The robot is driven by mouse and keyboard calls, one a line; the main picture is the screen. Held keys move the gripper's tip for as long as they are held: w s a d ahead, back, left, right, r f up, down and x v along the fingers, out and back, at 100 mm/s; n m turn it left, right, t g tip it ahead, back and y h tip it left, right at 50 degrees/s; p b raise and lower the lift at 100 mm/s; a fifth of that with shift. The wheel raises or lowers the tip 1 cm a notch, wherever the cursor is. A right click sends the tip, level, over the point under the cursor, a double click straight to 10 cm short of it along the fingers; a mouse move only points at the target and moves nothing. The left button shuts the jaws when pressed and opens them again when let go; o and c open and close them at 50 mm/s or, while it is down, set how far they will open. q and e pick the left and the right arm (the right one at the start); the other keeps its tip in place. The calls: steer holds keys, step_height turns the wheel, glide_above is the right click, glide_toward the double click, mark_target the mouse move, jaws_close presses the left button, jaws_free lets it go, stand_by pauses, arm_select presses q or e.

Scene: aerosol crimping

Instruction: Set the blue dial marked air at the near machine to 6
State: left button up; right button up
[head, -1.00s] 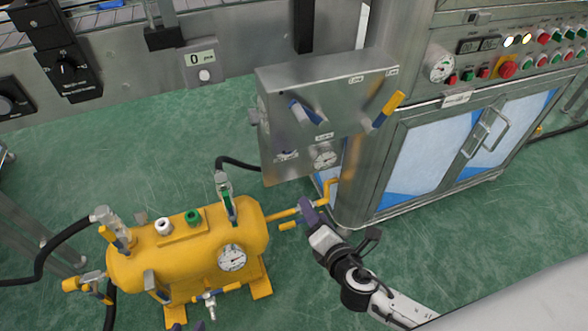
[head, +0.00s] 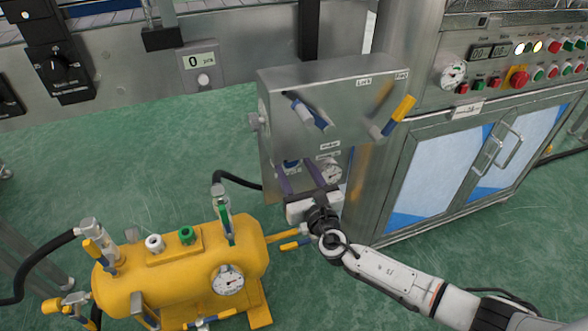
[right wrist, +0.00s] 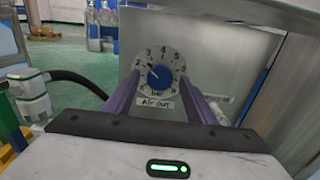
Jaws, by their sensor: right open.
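The blue dial (right wrist: 159,76) shows in the right wrist view, on a round numbered plate with a label reading "AIR OUT" below it. In the head view the dial (head: 291,165) is a small blue patch on the lower front of the grey metal box (head: 335,100). My right gripper (head: 302,180) is open in front of it. Its purple fingers (right wrist: 160,105) lie left and right of the dial, and contact is not visible. My left gripper is not in view.
A pressure gauge (head: 332,172) sits just right of the dial, partly behind a finger. Blue and yellow levers (head: 400,115) stick out above. A yellow tank (head: 180,270) stands at the lower left. A steel cabinet (head: 430,170) is close on the right.

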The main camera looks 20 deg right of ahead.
steer(key=shift+w, duration=0.4)
steer(key=c, duration=1)
steer(key=shift+m+b, duration=0.35)
steer(key=shift+m, duration=0.05)
steer(key=shift+c, duration=0.2)
steer(key=shift+f, duration=0.1)
steer(key=shift+m+b, duration=0.45)
steer(key=shift+m, duration=0.05)
steer(key=m+b, duration=0.2)
steer(key=m, duration=0.1)
steer(key=shift+m, duration=0.3)
steer(key=m+b, duration=0.3)
steer(key=m, duration=0.2)
steer(key=m+b, duration=0.1)
steer(key=m, duration=0.3)
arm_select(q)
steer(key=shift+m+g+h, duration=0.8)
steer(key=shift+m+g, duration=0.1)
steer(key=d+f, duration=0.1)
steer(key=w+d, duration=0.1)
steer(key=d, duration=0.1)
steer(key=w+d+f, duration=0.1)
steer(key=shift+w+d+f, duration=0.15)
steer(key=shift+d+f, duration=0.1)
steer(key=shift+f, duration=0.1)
arm_select(e)
steer(key=m, duration=0.9)
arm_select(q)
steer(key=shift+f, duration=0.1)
